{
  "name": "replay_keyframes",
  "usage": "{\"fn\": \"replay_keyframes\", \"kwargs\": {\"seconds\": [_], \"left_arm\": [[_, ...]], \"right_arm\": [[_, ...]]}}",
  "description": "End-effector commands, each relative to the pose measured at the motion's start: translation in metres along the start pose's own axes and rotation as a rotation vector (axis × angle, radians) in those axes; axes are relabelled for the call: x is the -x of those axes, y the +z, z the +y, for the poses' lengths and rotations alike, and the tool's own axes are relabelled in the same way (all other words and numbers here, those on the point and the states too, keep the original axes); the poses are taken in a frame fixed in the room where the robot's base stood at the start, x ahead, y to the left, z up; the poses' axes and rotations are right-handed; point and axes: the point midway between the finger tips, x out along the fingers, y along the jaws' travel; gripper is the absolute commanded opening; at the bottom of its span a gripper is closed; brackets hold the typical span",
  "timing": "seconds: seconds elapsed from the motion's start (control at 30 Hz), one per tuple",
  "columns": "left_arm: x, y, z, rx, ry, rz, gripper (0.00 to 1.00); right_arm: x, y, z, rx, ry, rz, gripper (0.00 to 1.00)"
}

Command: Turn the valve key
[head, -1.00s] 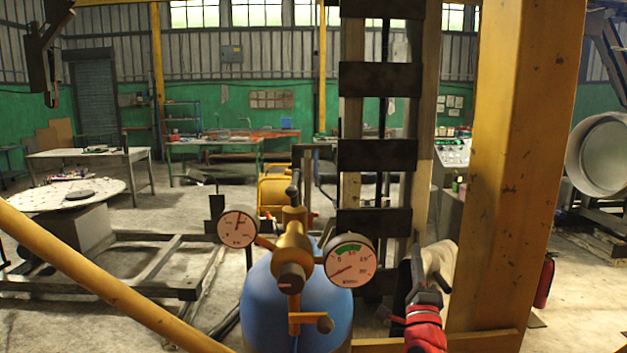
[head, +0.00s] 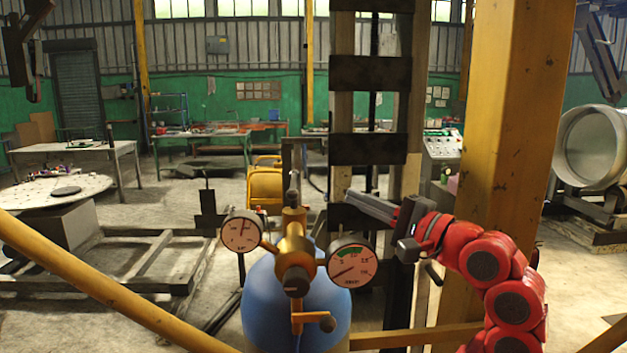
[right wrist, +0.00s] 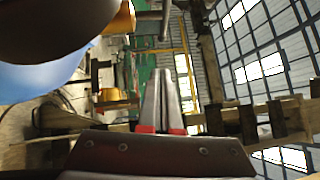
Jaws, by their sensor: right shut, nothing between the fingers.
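A brass valve (head: 294,250) with two round gauges stands on top of a blue cylinder (head: 265,305). A small grey upright key (head: 293,190) sits at the top of the valve. My right gripper (head: 350,197) is shut and empty, to the right of the key and apart from it, above the right gauge (head: 351,264). Its fingers point left toward the valve. In the right wrist view the closed fingers (right wrist: 165,75) show at the centre, with a grey metal bar (right wrist: 150,15) beyond them at the top. My left gripper is not in view.
A yellow post (head: 510,170) rises on the right, close behind my right arm. A dark slatted column (head: 368,147) stands behind my gripper. A yellow diagonal bar (head: 100,280) crosses the lower left. A round table (head: 45,195) stands far left.

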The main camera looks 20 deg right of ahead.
Motion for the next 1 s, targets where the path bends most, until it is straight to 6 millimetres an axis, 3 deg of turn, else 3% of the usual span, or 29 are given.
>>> {"fn": "replay_keyframes", "kwargs": {"seconds": [0.2,0.4,0.6,1.0], "left_arm": [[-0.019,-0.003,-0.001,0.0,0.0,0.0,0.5],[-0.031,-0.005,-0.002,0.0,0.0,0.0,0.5],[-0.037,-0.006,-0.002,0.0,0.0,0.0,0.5],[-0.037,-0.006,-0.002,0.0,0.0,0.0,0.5]], "right_arm": [[-0.05,0.002,-0.003,-0.002,0.003,-0.003,0.0],[-0.075,0.018,-0.004,0.001,-0.002,-0.004,0.0],[-0.086,0.027,-0.002,0.0,-0.003,-0.001,0.0],[-0.087,0.028,-0.001,0.0,-0.002,-0.001,0.0]]}}
